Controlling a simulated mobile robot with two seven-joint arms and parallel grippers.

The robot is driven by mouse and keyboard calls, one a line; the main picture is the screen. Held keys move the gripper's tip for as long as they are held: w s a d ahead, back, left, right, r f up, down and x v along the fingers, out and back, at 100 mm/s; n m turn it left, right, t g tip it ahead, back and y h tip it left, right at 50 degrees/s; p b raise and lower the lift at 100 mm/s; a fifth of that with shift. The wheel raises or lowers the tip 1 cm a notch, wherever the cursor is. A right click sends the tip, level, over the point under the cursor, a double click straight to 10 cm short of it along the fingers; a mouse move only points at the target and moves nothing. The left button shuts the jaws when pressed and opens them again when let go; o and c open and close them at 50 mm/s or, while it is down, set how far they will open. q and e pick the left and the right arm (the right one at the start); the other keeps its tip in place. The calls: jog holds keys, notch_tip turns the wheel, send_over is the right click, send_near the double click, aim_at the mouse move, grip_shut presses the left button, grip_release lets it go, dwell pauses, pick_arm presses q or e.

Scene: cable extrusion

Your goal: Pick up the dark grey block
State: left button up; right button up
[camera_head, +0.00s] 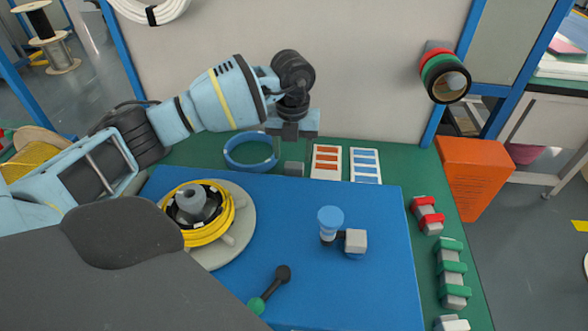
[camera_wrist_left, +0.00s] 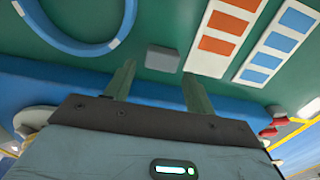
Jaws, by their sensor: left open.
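The dark grey block (camera_head: 294,168) lies on the green table surface just behind the far edge of the blue mat in the head view. It also shows in the left wrist view (camera_wrist_left: 163,58), at the top middle. My left gripper (camera_head: 291,150) is open and empty, pointing down close above and slightly behind the block. In the left wrist view the two fingers (camera_wrist_left: 158,70) stand apart, with the block showing beyond the gap between their tips. The block appears apart from both fingers. My right gripper is not in view.
A blue cable ring (camera_head: 250,165) lies left of the block. White cards with orange (camera_head: 327,162) and blue (camera_head: 365,165) bars lie right of it. The blue mat (camera_head: 300,215) holds a yellow cable reel (camera_head: 222,228) and a blue-topped part (camera_head: 330,218). A wall panel (camera_head: 370,80) stands behind.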

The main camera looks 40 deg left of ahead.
aim_at(294, 165)
pick_arm(q)
jog(key=shift+w+d+f, duration=0.1)
jog(key=shift+w+f, duration=0.05)
jog(key=shift+f, duration=2.4)
jog(key=c, duration=0.7)
jog(key=shift+r, duration=5.05)
jog(key=shift+c, duration=0.2)
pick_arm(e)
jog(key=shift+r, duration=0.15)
